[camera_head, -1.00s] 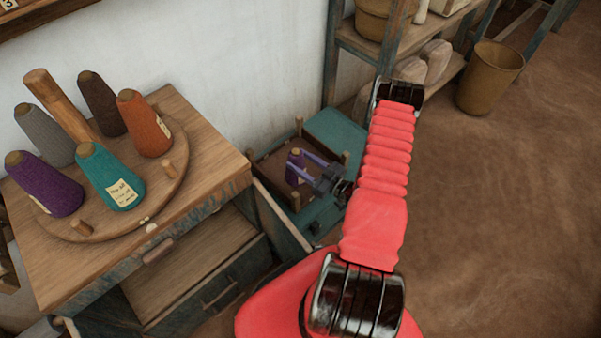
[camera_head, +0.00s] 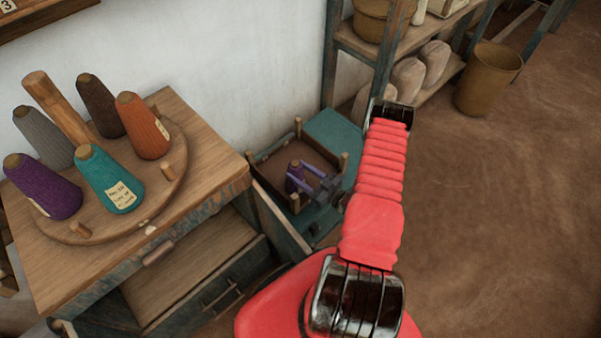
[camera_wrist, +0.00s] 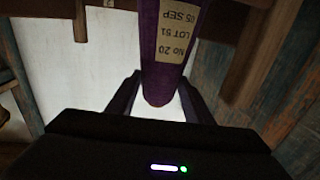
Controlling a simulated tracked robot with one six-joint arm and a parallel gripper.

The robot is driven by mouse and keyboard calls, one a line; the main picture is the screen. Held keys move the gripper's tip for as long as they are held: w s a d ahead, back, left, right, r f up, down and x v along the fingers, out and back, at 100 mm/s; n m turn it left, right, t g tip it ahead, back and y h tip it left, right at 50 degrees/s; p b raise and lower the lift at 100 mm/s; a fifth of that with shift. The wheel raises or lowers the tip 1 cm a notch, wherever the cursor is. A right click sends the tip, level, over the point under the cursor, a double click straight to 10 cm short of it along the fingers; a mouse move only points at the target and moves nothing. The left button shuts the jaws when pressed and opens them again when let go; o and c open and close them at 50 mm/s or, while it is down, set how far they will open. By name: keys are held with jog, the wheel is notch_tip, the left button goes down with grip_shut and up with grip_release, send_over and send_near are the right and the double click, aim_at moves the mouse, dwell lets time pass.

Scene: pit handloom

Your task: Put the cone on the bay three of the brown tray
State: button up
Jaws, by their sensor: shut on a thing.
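A purple cone (camera_head: 294,178) with a brown tip is held in my gripper (camera_head: 306,177), which is shut on it. The cone stands about upright within the outline of the brown tray (camera_head: 272,166); I cannot tell whether it touches the tray floor. The tray has posts at its corners, and its bays cannot be told apart. In the wrist view the purple cone (camera_wrist: 165,45) runs between the fingers of my gripper (camera_wrist: 160,95), and its label reads No 20, LOT 51, 05 SEP upside down.
The tray sits on a teal stand (camera_head: 335,130) against the white wall. A wooden cabinet (camera_head: 215,150) at left bears a round board with several cones. A shelf (camera_head: 345,38) and a tan bucket (camera_head: 488,78) stand at the back right. The floor at right is clear.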

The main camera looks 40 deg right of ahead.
jog(key=shift+f, duration=0.1)
jog(key=o, duration=1.6)
jog(key=shift+c, duration=0.2)
jog(key=v, duration=1.2)
